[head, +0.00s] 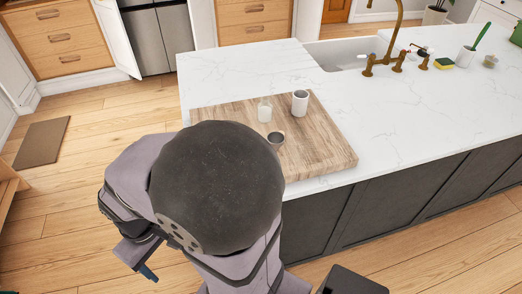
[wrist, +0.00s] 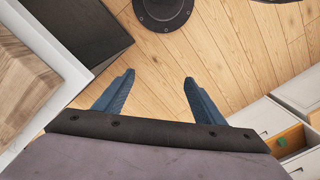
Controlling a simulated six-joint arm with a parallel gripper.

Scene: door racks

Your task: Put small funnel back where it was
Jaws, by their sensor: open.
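My gripper (wrist: 158,78) is open in the wrist view, with its two blue fingers apart and nothing between them. It hangs over bare wood floor. In the head view my gripper (head: 148,272) is low at the left, mostly hidden behind my arm. I cannot make out the small funnel for certain in either view. A small green thing (wrist: 283,142) lies in an open drawer (wrist: 296,138) at the lower right of the wrist view, too small to identify.
A wooden board (head: 325,150) on the white island counter (head: 225,75) holds a pale bottle-like item (head: 264,109), a white cup (head: 300,103) and a small dark-topped cup (head: 276,138). A sink and brass tap (head: 385,58) stand behind. The floor left of the island is largely clear.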

